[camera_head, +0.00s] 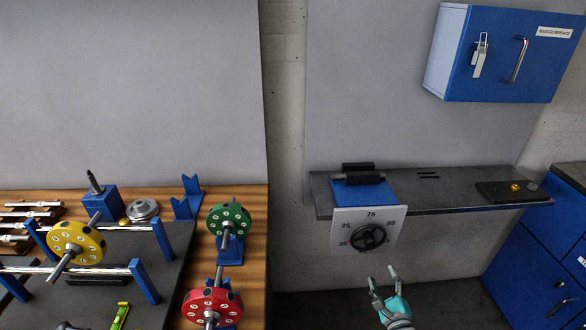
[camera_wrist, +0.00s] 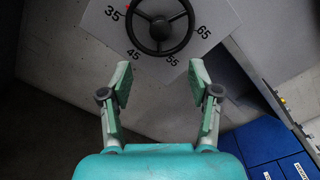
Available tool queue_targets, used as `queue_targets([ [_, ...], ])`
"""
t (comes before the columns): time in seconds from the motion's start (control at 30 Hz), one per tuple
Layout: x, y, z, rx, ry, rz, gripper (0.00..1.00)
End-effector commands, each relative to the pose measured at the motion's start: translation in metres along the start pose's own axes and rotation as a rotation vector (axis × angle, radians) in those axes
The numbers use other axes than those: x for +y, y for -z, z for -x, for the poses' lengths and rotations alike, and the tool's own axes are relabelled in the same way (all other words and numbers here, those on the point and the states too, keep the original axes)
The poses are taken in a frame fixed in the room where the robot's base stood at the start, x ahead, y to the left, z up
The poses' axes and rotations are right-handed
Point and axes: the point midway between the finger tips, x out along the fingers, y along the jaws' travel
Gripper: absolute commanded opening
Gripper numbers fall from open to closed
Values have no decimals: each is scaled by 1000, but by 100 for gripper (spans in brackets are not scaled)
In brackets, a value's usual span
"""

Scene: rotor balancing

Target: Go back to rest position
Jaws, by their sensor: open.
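My gripper (camera_head: 383,277) is open and empty, low in the head view, in front of and below the dial handwheel. In the wrist view my gripper (camera_wrist: 158,88) shows both fingers spread apart with nothing between them.
A grey shelf (camera_head: 455,199) holds a blue block and a dark tray (camera_head: 512,191). A blue cabinet (camera_head: 503,53) hangs above. At left, a wooden bench (camera_head: 256,250) carries yellow, green and red rotors. Blue drawers (camera_head: 536,270) stand at right. Floor around my gripper is clear.

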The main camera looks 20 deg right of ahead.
Motion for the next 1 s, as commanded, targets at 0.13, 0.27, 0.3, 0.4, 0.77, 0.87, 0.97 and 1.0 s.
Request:
queue_targets([
  [0.13,6,0,6,5,-7,25,62],
  [0.27,29,-1,35,27,-40,143,62],
  [0.3,39,-2,48,35,-56,201,62],
  [0.4,61,-6,87,52,-97,373,62],
  [0.77,98,-33,228,21,-227,1036,62],
  [0.87,96,-44,265,-13,-253,1224,62],
  [0.97,91,-56,299,-58,-272,1412,62],
  [1.0,88,-62,312,-79,-278,1486,62],
])
